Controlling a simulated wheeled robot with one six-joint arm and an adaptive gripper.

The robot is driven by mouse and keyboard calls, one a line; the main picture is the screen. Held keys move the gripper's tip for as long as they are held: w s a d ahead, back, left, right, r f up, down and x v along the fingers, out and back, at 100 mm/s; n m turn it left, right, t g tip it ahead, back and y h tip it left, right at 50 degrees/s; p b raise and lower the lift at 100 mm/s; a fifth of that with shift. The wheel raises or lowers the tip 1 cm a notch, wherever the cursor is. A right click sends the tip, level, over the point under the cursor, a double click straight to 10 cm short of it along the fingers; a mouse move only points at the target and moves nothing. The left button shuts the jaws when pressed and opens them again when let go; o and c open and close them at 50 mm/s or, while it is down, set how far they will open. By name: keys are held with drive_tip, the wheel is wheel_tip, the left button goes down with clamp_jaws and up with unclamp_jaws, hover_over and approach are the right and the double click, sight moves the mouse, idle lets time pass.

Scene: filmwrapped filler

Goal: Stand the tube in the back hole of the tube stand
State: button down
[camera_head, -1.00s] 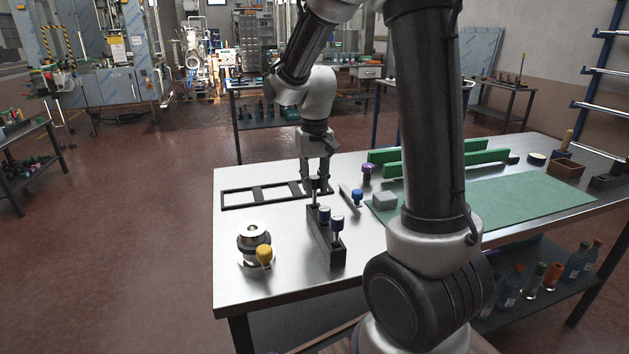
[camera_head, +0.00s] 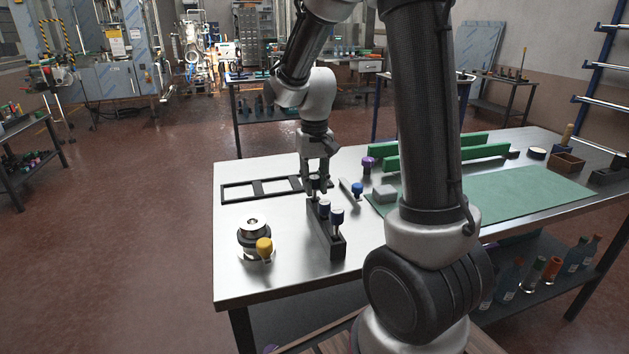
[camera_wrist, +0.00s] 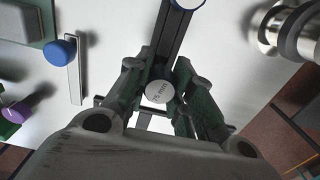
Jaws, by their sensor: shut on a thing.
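The tube stand (camera_head: 325,240) is a long black block on the metal table. Two dark tubes with pale, blue-rimmed tops stand in it: a middle one (camera_head: 324,207) and a front one (camera_head: 337,215). My gripper (camera_head: 318,184) is at the stand's back end, pointing down, shut on another tube (camera_wrist: 159,92). In the wrist view this tube's round white top, marked "25 mm", sits between the fingertips, in line with the black stand (camera_wrist: 176,38). The tube looks about upright. The fingers hide its lower part, so I cannot tell how deep it sits in the back hole.
A flat black frame (camera_head: 239,197) lies behind and left of the stand. A blue-knobbed piece (camera_head: 357,188), a purple knob (camera_head: 368,162) and a grey block (camera_head: 384,193) are to its right. A metal fixture with a yellow knob (camera_head: 264,244) stands at front left. Bare table lies between.

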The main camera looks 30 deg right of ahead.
drive_tip(key=shift+f, duration=0.4)
drive_tip(key=c, duration=1.2)
unclamp_jaws()
drive_tip(key=shift+o, duration=0.2)
wheel_tip(320, 180, up, 12)
drive_tip(key=shift+f, duration=0.1)
drive_tip(key=s+d+r+n+t, duration=0.1)
drive_tip(key=s+r+n+t, duration=0.1)
drive_tip(key=s, duration=1.8)
drive_tip(key=shift+s+d+r+t, duration=0.25)
drive_tip(key=shift+r+t, duration=0.2)
drive_tip(key=shift+t, duration=0.75)
